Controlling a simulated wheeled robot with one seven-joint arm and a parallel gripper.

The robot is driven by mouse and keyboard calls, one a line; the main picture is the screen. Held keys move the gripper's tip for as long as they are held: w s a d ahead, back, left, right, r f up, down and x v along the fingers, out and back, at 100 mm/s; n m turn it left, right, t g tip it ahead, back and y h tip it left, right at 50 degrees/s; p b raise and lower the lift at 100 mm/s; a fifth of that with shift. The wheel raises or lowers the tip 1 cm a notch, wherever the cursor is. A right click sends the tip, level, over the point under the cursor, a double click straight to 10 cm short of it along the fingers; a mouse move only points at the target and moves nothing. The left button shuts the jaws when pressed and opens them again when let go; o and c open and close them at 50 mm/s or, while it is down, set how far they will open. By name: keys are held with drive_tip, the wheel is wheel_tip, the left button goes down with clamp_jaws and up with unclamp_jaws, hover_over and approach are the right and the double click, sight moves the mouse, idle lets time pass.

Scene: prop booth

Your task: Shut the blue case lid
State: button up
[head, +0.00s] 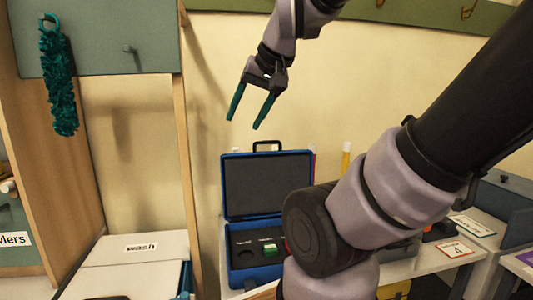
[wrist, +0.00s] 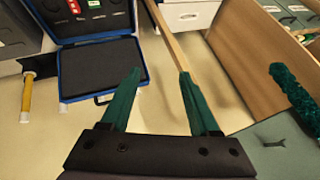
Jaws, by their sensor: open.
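The blue case (head: 226,265) stands on the counter in the head view, partly hidden behind my arm. Its lid (head: 265,185) is open and upright, with a dark inner panel and a black handle on its top edge. A green item and small labels show in the case's base. In the wrist view the lid (wrist: 103,68) also shows, at the upper left, with the case's base (wrist: 65,30) beyond it. My gripper (head: 246,122) is open and empty, above the lid and apart from it. Its green fingers (wrist: 155,88) show in the wrist view, to the right of the lid.
A white box labelled "wash" (head: 140,247) stands left of the case. A wooden post (head: 186,170) rises between them. A teal fuzzy thing (head: 57,80) hangs from a hook at upper left. A yellow tube (head: 346,158) stands right of the lid.

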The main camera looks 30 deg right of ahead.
drive_tip(key=w, duration=0.1)
drive_tip(key=w+d+r, duration=0.1)
drive_tip(key=w, duration=0.1)
drive_tip(key=shift+d+r, duration=0.1)
clamp_jaws()
drive_tip(key=w+d+f+n+g+h, duration=0.1)
drive_tip(key=w+d+f+h, duration=0.15)
drive_tip(key=w+d, duration=1)
drive_tip(key=w+d+f+g+h, duration=0.1)
drive_tip(key=w+d+f+g, duration=0.15)
drive_tip(key=w+d, duration=1)
drive_tip(key=shift+t, duration=0.45)
drive_tip(key=shift+w+a+f, duration=0.6)
drive_tip(key=shift+f, duration=1)
drive_tip(key=shift+w+a+f, duration=0.65)
drive_tip(key=shift+f, duration=0.95)
drive_tip(key=shift+w+a+f, duration=0.6)
drive_tip(key=shift+f, duration=1)
